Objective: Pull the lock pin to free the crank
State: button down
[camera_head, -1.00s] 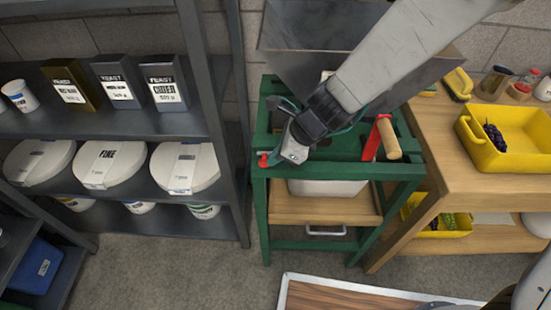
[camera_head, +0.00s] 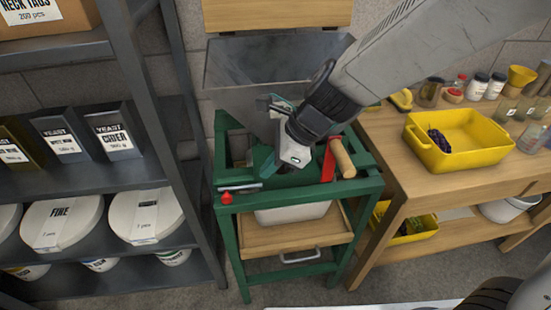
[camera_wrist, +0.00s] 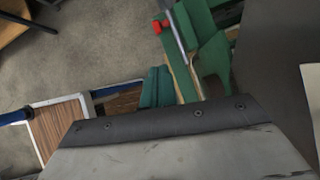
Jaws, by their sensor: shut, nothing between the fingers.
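The lock pin shows as a red knob (camera_head: 227,197) with a thin grey rod at the front left corner of the green stand. It also shows in the wrist view (camera_wrist: 157,27). I cannot tell how far its rod sits in the stand. The crank (camera_head: 328,165) has a red arm and a wooden handle (camera_head: 342,157) and sits at the stand's right, behind my gripper's right side. My gripper (camera_head: 264,162) is shut and empty, above and behind the knob, apart from it. Its teal fingers show in the wrist view (camera_wrist: 158,86).
A grey hopper (camera_head: 270,65) rises behind the green stand (camera_head: 290,192). A dark shelf rack (camera_head: 165,130) stands close on the left. A wooden bench (camera_head: 400,165) with a yellow tray (camera_head: 470,160) is on the right. Open floor lies in front.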

jog(key=shift+v, duration=1.15)
jog(key=s+d+r+n+h, duration=0.2)
jog(key=s+d+n, duration=0.3)
jog(key=d, duration=0.3)
jog(key=s+d+r+n+h, duration=0.2)
jog(key=s+d+r+n, duration=0.2)
jog(key=d+n, duration=0.3)
jog(key=s+d+r+n+t+h, duration=0.1)
jog(key=s+d+r+n, duration=0.3)
jog(key=d, duration=0.7)
jog(key=shift+s+d+n+h, duration=0.25)
jog(key=shift+s+n+h, duration=0.45)
jog(key=shift+s+n, duration=0.45)
